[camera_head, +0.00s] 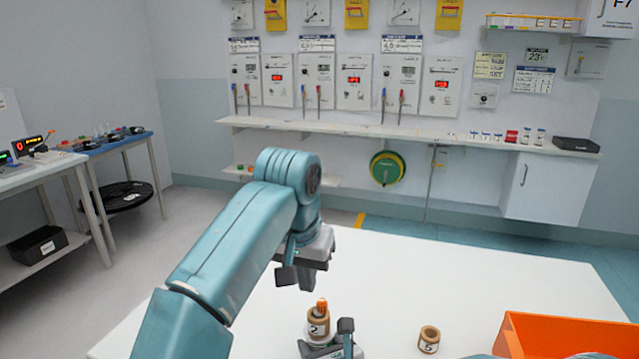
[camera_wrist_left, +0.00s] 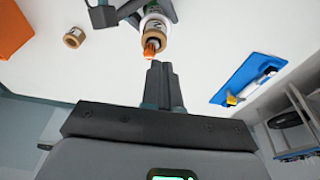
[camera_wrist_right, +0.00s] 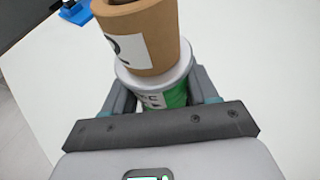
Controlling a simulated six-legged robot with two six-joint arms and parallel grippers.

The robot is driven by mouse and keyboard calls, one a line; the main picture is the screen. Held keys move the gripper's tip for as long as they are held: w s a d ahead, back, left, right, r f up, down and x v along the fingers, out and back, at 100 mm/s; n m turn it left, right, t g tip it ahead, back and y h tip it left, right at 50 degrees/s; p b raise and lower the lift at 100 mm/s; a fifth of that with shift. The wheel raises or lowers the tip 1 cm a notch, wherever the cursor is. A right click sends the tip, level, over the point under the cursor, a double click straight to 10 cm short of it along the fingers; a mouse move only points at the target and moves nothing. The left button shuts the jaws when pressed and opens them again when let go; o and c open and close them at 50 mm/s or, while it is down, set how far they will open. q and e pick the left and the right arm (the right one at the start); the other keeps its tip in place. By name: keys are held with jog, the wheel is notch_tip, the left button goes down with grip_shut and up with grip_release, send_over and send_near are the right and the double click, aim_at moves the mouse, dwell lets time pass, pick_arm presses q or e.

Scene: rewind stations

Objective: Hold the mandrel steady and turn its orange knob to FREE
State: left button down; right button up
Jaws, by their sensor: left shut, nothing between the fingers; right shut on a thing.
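The mandrel's orange knob (camera_head: 321,306) sticks up from a brown core (camera_head: 318,325) marked 2 on the white table. My left gripper (camera_head: 306,277) is shut and empty, above the knob and apart from it. In the left wrist view the knob (camera_wrist_left: 152,47) lies just beyond my shut fingertips (camera_wrist_left: 162,68). My right gripper (camera_wrist_right: 163,92) is shut on the mandrel's green and white body (camera_wrist_right: 172,97), below the core. The body stands upright. The knob is not visible in the right wrist view, and no marking for its setting is readable.
A second brown core (camera_head: 429,339) marked 5 stands on the white table (camera_head: 400,270) to the right. An orange bin (camera_head: 540,335) stands at the right edge. A blue mat (camera_wrist_left: 236,80) with small items lies on the table in the left wrist view.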

pick_arm(q)
jog(key=n, duration=0.2)
jog(key=n+t+y, duration=0.2)
jog(key=n+t, duration=0.1)
jog(key=n, duration=0.1)
send_near(324, 311)
jog(key=shift+s+d+x, duration=0.1)
jog(key=shift+d+x, duration=0.05)
jog(key=shift+x, duration=0.8)
jog(key=shift+s+d+x, duration=0.1)
jog(key=shift+d+x, duration=0.05)
jog(key=shift+x, duration=0.75)
jog(key=shift+s+d+x, duration=0.1)
jog(key=shift+d+x, duration=0.05)
jog(key=shift+x, duration=0.8)
jog(key=shift+f, duration=0.2)
jog(key=shift+w+a+f, duration=0.1)
jog(key=shift+w+a, duration=0.4)
jog(key=shift+w, duration=0.05)
